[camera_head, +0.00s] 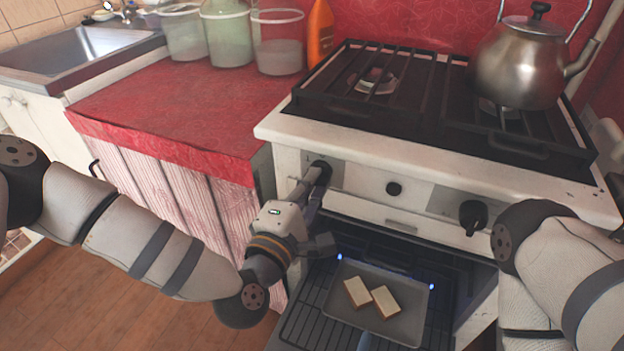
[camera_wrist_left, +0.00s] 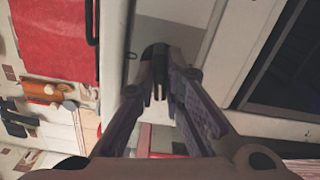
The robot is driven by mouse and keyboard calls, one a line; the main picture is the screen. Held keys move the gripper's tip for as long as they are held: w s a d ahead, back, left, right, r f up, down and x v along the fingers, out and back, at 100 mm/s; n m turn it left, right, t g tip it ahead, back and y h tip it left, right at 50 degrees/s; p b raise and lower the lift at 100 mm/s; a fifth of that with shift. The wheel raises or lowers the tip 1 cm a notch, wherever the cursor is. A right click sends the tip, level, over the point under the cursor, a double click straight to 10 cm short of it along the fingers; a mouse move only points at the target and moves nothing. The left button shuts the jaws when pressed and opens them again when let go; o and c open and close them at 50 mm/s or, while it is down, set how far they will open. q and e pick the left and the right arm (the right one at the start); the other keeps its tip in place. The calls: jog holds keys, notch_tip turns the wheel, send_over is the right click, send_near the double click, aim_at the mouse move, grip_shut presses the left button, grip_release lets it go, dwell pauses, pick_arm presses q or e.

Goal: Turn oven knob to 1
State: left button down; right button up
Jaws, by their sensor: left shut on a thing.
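The oven has a white front panel (camera_head: 362,180) with a black left knob (camera_head: 322,166), a small middle knob (camera_head: 394,188) and a larger right knob (camera_head: 473,214). My left gripper (camera_head: 319,177) is shut on the left knob, its fingers partly covering it. In the left wrist view, the fingers (camera_wrist_left: 160,82) close in on the dark knob (camera_wrist_left: 155,52). The knob's markings are too small to read. My right arm comes in from the right, but its gripper is out of view.
The oven is open below, with a tray (camera_head: 408,330) holding two bread slices (camera_head: 371,297) on a rack. A steel kettle (camera_head: 518,65) stands on the stove. The red-covered counter (camera_head: 180,105) at left holds several clear containers and an orange bottle (camera_head: 319,32) at the back.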

pick_arm(q)
jog(key=shift+m+p, duration=1.45)
jog(key=shift+m, duration=2.65)
pick_arm(e)
jog(key=shift+t, duration=0.5)
jog(key=shift+w+r, duration=1.55)
jog(key=shift+r, duration=0.2)
pick_arm(q)
jog(key=c, duration=1.7)
grip_release()
jog(key=shift+s, duration=0.15)
jog(key=v, duration=1.1)
jog(key=shift+s+a, duration=0.15)
jog(key=shift+s, duration=0.25)
